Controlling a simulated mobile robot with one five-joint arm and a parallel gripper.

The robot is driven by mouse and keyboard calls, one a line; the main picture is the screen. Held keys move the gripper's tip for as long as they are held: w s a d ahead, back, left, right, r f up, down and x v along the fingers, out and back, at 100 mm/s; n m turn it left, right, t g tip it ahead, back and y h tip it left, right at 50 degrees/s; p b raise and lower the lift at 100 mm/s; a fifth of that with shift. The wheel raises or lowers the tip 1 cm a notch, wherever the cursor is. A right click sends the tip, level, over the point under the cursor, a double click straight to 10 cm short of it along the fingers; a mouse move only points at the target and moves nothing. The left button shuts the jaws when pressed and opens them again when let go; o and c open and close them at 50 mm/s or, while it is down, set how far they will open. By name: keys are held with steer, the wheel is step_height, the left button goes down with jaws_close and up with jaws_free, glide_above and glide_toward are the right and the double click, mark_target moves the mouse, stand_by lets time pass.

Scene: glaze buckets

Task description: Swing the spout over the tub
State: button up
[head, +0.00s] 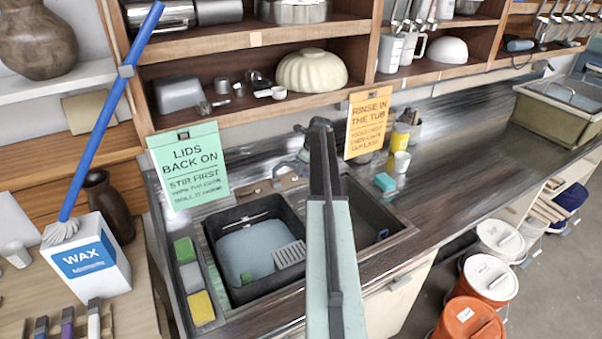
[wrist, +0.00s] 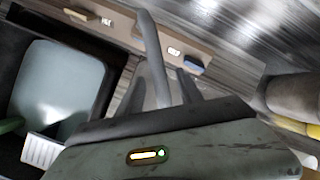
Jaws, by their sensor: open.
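The spout is a grey curved tube (wrist: 152,60) in the wrist view. It lies between the two dark fingers of my open gripper (wrist: 160,88); I cannot tell whether they touch it. In the head view part of the grey tap (head: 297,157) shows at the back of the sink, and my arm hides the rest. The black tub (head: 212,232) holds pale water and stands in the left basin. It also shows at the left of the wrist view (wrist: 113,85), left of the spout. Where the spout's outlet points is hidden.
A dark second basin (head: 372,232) lies right of my arm. A green sign (head: 188,165) and an orange sign (head: 368,122) stand behind the sink. Shelves hang above.

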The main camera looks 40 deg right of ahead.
steer(key=shift+w+f, duration=0.15)
steer(key=shift+f, duration=0.15)
steer(key=shift+r, duration=0.1)
jaws_close()
stand_by(1.0)
